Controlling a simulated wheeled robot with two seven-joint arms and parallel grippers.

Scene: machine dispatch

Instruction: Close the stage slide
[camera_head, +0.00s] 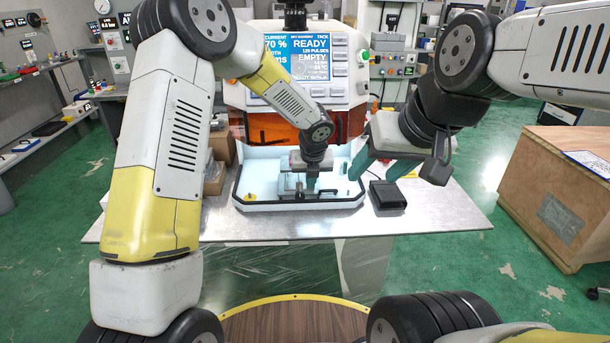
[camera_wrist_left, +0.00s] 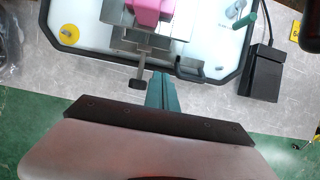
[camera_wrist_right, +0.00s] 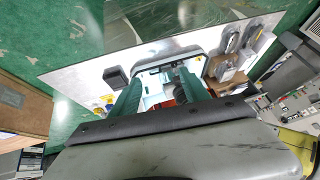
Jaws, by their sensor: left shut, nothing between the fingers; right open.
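The stage, a grey metal slide with a dark pull knob (camera_wrist_left: 137,80), sits in the white tray (camera_head: 250,190) at the front of the machine. A pink block (camera_wrist_left: 150,10) rests on it in the left wrist view. My left gripper (camera_head: 312,186) reaches down into the tray's front, its teal fingers (camera_wrist_left: 162,90) shut and empty, just right of the knob in the wrist view. I cannot tell whether they touch the slide. My right gripper (camera_head: 376,165) is open and empty above the tray's right side; its spread fingers (camera_wrist_right: 158,92) also show in the right wrist view.
The machine's screen (camera_head: 308,55) reads READY and EMPTY above an orange window (camera_head: 270,130). A black box (camera_head: 387,195) lies right of the tray, and it also shows in the left wrist view (camera_wrist_left: 262,75). The metal tabletop (camera_head: 435,210) is clear at front right.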

